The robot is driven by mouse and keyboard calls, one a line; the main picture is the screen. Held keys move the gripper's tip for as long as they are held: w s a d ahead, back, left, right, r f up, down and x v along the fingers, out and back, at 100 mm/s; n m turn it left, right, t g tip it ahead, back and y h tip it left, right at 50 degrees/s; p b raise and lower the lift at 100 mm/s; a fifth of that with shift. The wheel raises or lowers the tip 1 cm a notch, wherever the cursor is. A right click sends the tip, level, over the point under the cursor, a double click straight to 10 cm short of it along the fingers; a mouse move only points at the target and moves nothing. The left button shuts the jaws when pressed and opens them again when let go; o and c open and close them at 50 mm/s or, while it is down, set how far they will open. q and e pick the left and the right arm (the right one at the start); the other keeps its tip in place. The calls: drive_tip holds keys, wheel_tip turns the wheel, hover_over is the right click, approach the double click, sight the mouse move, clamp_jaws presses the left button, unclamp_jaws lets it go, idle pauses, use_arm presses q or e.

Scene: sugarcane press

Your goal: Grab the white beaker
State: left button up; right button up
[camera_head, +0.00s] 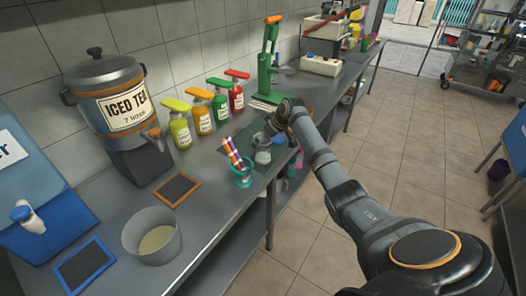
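A small whitish beaker (263,156) stands upright on the metal counter, near the middle of the view. A greyish, see-through shape (261,139) shows just behind it; I cannot tell whether it is a part of the same beaker. My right gripper (279,122) is just above and to the right of the beaker, at the end of my arm reaching in from the lower right. Its fingers are dark and small in the view, so neither their opening nor any contact with the beaker is clear. My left gripper is not in view.
A teal holder (241,177) with coloured straws stands left of the beaker. A green press (268,62) stands behind my gripper. Several syrup bottles (201,110) line the wall beside the iced tea dispenser (108,97). A metal pot (152,235) sits nearer.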

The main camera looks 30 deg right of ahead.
drive_tip(key=c, duration=1)
